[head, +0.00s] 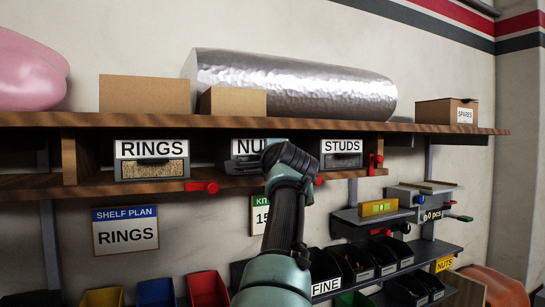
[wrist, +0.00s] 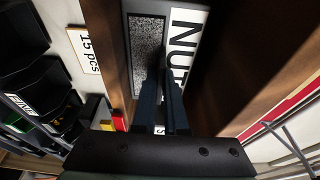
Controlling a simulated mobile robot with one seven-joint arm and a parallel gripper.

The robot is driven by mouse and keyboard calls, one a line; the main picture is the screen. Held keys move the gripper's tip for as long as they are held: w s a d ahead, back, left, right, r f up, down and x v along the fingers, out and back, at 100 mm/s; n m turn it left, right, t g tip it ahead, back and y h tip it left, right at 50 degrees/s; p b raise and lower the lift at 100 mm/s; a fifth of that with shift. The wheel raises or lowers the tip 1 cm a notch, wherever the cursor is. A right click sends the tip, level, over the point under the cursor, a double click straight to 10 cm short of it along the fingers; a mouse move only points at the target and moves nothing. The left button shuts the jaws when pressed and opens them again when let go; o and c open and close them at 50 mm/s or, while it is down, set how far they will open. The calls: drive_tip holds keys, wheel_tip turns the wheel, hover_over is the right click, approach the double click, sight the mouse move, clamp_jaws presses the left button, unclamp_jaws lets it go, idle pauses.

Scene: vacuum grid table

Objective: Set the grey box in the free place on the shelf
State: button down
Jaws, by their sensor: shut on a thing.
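The grey box (head: 241,163) with a "NUTS" label is at the lower shelf level (head: 225,183), between the "RINGS" box (head: 151,171) and the "STUDS" box (head: 341,161). My arm hides its right part in the head view. In the wrist view, the box (wrist: 147,13) shows its speckled window and label upright along the picture, between brown boards. My gripper (wrist: 163,82) is shut on the front of this box; the exact grip point is hard to see. I cannot tell how deep the box sits in the shelf.
Red clamps (head: 202,187) sit on the shelf's front edge. Cardboard boxes (head: 145,95) and a silver roll (head: 300,85) lie on the top board (head: 420,127). A "SHELF PLAN RINGS" sign (head: 125,230) hangs below. Dark bins (head: 350,265) stand at lower right.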

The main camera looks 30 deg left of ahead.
drive_tip(key=shift+r, duration=0.25)
drive_tip(key=c, duration=0.9)
unclamp_jaws()
drive_tip(key=shift+s, duration=0.1)
drive_tip(key=shift+f+b, duration=0.3)
drive_tip(key=shift+f, duration=0.15)
drive_tip(key=b+v, duration=0.4)
drive_tip(key=b, duration=0.1)
drive_tip(key=b+v, duration=0.9)
drive_tip(key=shift+r+b, duration=0.35)
